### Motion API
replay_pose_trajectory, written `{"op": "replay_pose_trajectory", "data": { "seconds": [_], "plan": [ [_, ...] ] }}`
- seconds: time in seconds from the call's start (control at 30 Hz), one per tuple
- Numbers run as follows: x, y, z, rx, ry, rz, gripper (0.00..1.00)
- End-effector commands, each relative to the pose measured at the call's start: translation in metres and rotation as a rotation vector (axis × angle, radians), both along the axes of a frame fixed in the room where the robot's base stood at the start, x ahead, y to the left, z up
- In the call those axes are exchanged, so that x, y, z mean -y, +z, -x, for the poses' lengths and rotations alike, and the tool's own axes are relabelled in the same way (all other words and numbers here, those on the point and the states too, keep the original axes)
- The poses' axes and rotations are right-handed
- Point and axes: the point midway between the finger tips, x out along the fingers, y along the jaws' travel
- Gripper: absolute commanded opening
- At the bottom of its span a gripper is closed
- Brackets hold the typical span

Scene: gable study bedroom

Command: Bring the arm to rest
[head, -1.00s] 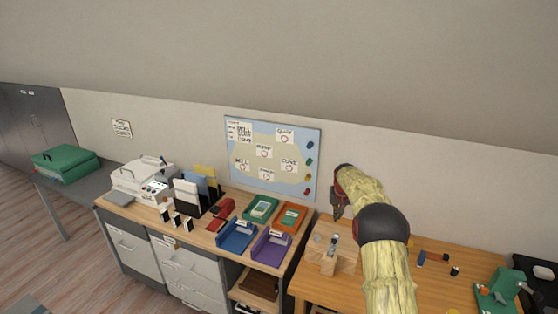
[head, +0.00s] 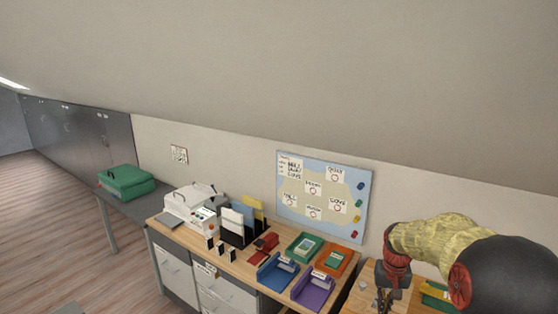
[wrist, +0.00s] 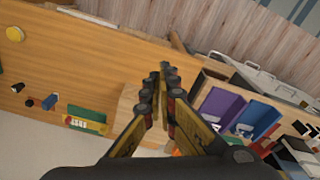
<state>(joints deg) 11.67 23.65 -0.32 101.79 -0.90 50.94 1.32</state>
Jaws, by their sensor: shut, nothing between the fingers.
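My gripper (head: 388,300) hangs pointing down at the lower right of the head view, at the end of my yellow-sleeved arm. In the wrist view my gripper (wrist: 163,72) shows its fingers drawn together at the tips, with nothing held between them. It is over the wooden desk (wrist: 75,62), near a wooden block stand (wrist: 128,100) that is partly hidden behind the fingers. I cannot tell the exact gap between the fingers and the stand.
A blue tray (head: 277,272) and a purple tray (head: 313,290) lie left of my gripper. A white machine (head: 188,207) and a file holder (head: 238,232) stand farther left. A green-and-yellow box (wrist: 86,121) is on the desk. A wall board (head: 322,197) hangs behind. Floor at left is clear.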

Motion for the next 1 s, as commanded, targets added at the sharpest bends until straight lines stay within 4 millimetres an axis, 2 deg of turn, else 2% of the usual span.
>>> {"op": "replay_pose_trajectory", "data": {
  "seconds": [0.03, 0.1, 0.4, 0.7, 0.9, 1.0],
  "plan": [
    [-0.009, 0.013, 0.019, 0.007, 0.01, 0.0, 0.0],
    [-0.02, 0.027, 0.043, 0.012, 0.022, 0.0, 0.0],
    [-0.061, 0.072, 0.146, 0.057, 0.077, 0.005, 0.0],
    [-0.092, 0.094, 0.24, 0.14, 0.127, 0.012, 0.0],
    [-0.107, 0.103, 0.289, 0.227, 0.161, 0.02, 0.0],
    [-0.112, 0.11, 0.305, 0.284, 0.177, 0.026, 0.0]
  ]
}}
